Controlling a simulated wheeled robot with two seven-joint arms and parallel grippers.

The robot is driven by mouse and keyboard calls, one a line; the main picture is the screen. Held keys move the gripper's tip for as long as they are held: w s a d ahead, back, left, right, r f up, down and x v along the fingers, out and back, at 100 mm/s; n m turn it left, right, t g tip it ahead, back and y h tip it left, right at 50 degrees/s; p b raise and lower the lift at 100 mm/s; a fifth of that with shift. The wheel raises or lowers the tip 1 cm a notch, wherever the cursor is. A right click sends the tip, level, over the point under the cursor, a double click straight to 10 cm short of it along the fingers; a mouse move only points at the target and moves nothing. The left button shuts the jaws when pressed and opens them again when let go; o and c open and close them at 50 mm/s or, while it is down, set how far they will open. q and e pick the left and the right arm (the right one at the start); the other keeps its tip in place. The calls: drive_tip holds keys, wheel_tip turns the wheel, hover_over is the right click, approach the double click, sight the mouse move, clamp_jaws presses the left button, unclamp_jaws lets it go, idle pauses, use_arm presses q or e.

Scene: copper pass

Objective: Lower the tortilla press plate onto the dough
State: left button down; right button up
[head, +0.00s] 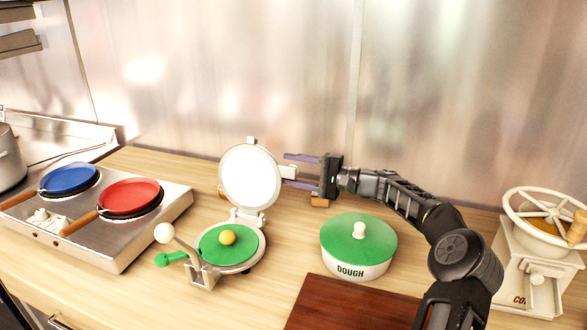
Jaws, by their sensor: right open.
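The tortilla press stands open on the wooden counter. Its round white top plate (250,178) is raised nearly upright at the back. A yellow dough ball (227,238) sits on the green surface of the press's lower plate (213,247). A lever with a white knob (165,233) rises at the press's front left. My right gripper (287,169) comes in from the right, open, its purple fingers pointing left at the raised plate's right edge. I cannot tell whether they touch the plate or its tab. My left gripper is not in view.
A white pot with green lid marked DOUGH (358,245) stands right of the press, near my right arm. A dark red board (345,306) lies in front. A stove (100,213) with blue and red pans is at left. A grinder (540,255) stands far right.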

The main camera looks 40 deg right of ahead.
clamp_jaws()
idle(0.5)
idle(0.9)
